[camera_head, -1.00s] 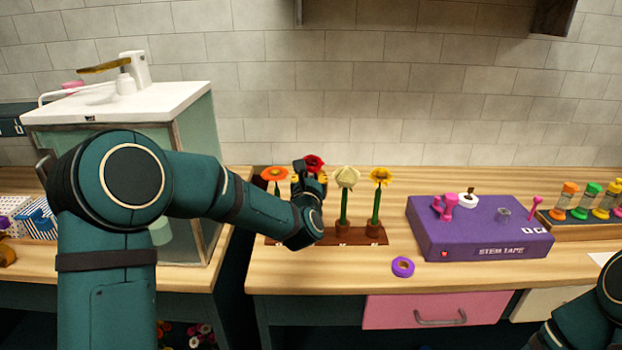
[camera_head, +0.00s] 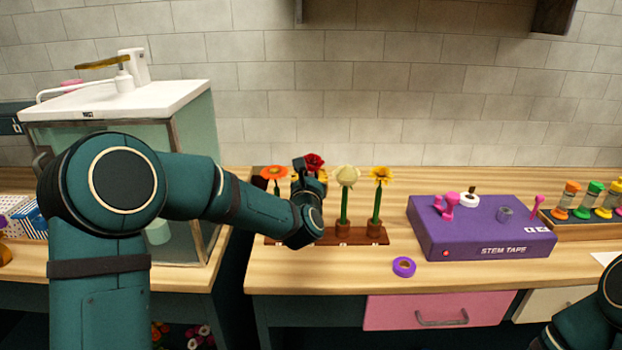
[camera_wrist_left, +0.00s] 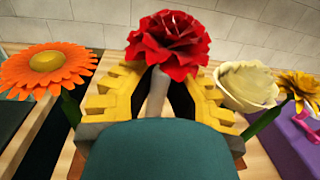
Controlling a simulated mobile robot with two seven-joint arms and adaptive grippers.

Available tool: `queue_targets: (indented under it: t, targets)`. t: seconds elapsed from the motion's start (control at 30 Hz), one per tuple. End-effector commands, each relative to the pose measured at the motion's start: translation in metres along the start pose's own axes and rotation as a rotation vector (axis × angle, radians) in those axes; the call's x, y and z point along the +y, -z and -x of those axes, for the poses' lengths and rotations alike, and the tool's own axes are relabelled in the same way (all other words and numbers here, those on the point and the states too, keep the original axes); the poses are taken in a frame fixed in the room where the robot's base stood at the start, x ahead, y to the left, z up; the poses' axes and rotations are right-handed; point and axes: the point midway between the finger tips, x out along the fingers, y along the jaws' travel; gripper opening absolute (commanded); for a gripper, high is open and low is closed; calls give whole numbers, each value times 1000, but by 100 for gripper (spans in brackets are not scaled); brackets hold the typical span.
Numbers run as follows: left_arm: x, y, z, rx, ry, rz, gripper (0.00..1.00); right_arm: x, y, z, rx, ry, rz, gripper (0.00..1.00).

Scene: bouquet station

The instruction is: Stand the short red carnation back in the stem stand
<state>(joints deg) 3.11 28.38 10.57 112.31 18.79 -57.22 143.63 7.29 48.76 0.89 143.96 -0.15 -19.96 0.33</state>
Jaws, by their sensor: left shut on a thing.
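The red carnation (camera_head: 313,161) shows above my left gripper (camera_head: 316,176) at the stem stand. In the left wrist view the carnation's bloom (camera_wrist_left: 168,42) stands upright between the yellow fingers of the left gripper (camera_wrist_left: 157,92). The fingers are shut on its pale stem. The stem stand (camera_head: 357,236) is a brown strip on the wooden table, with sockets. My left wrist hides its left part and the foot of the carnation's stem, so I cannot tell whether the stem is in a socket. My right gripper is out of view; only part of that arm shows at the lower right.
An orange flower (camera_head: 274,173) stands left of the carnation. A cream flower (camera_head: 347,177) and a yellow flower (camera_head: 381,175) stand close on the right in the stand. A purple tape box (camera_head: 470,232) and a purple tape roll (camera_head: 403,267) are further right.

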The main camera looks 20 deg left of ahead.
Motion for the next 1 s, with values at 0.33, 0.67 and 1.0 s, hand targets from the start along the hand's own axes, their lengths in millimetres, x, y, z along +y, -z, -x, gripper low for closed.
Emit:
queue_targets:
  t: [0.33,0.67,1.0]
  targets:
    - [0,0,0,0,0,0,0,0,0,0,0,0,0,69]
    - [0,7,0,0,0,0,0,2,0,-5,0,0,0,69]
    - [0,14,0,0,0,0,0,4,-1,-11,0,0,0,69]
